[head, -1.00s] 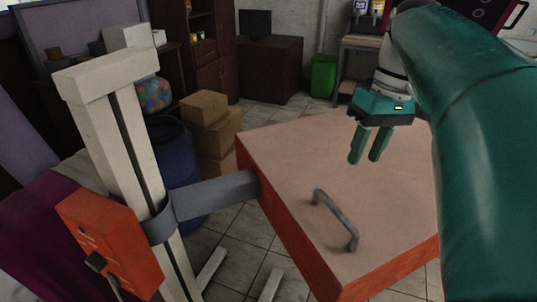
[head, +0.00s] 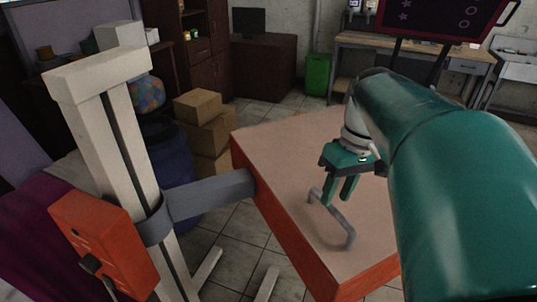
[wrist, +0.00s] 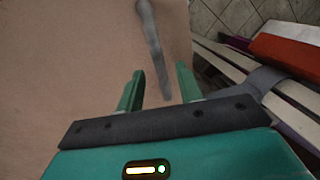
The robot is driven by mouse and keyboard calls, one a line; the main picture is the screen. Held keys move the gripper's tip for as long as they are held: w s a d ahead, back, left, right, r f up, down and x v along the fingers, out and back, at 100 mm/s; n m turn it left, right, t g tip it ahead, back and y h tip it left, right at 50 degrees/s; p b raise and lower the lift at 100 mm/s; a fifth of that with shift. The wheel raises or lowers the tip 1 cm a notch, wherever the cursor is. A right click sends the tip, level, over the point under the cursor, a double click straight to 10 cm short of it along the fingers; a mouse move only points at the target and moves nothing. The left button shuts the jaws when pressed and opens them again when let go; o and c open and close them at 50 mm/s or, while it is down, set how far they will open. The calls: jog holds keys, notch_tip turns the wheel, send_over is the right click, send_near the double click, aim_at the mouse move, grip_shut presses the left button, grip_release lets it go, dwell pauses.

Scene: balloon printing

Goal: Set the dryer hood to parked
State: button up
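The dryer hood (head: 290,165) is a flat pinkish panel with orange-red sides, held out on a grey arm (head: 210,193) from a white upright stand (head: 118,150). A grey bar handle (head: 338,225) stands on its top face. My gripper (head: 337,200) is open just at the far end of the handle. In the wrist view, the handle (wrist: 152,50) runs toward the space between my two green fingers (wrist: 158,85). I cannot tell whether the fingers touch it. My arm hides the hood's right part in the head view.
An orange-red box with a knob (head: 103,240) is on the stand. Cardboard boxes (head: 205,125) and a blue barrel (head: 170,165) stand behind the hood's arm. A green bin (head: 317,74) and a workbench (head: 410,58) are at the back. Tiled floor between is open.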

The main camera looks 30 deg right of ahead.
jog(key=shift+a+f, duration=0.15)
jog(key=shift+f, duration=0.9)
jog(key=shift+c, duration=0.5)
grip_shut()
jog(key=shift+w, duration=0.15)
